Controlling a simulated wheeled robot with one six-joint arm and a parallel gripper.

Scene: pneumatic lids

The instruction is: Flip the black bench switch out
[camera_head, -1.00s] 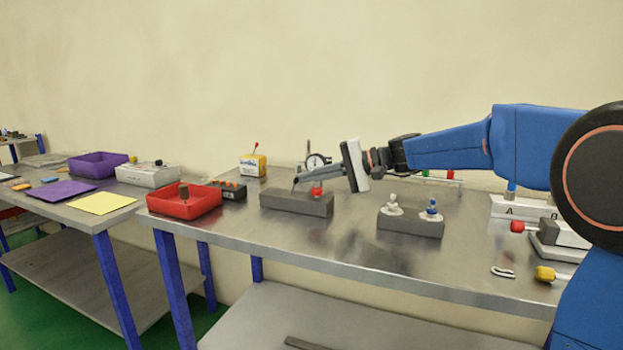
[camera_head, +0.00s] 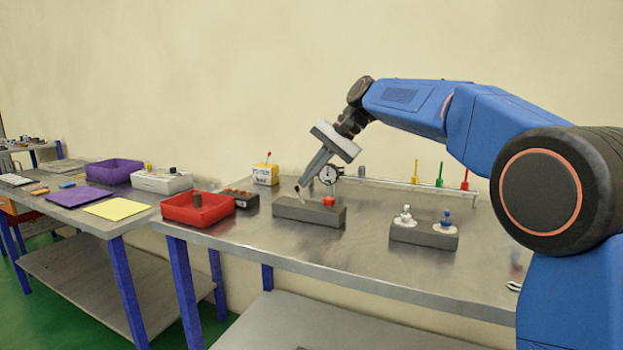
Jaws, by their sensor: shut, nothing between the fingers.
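A dark grey block (camera_head: 318,214) stands on the steel bench, with a red knob (camera_head: 329,201) at its right end. A small, thin, dark switch lever (camera_head: 298,192) rises from its left part, tilted to the left at the top. My gripper (camera_head: 302,186) is shut and empty. It points steeply down and left, with its tips just above and beside the lever. I cannot tell whether they touch it, and the fingers partly hide the area behind.
A second grey block (camera_head: 424,236) with a white and a blue toggle stands to the right. A red tray (camera_head: 197,210), a black box with orange buttons (camera_head: 241,198) and a yellow box (camera_head: 265,175) are to the left. A dial gauge (camera_head: 329,174) stands close behind my gripper.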

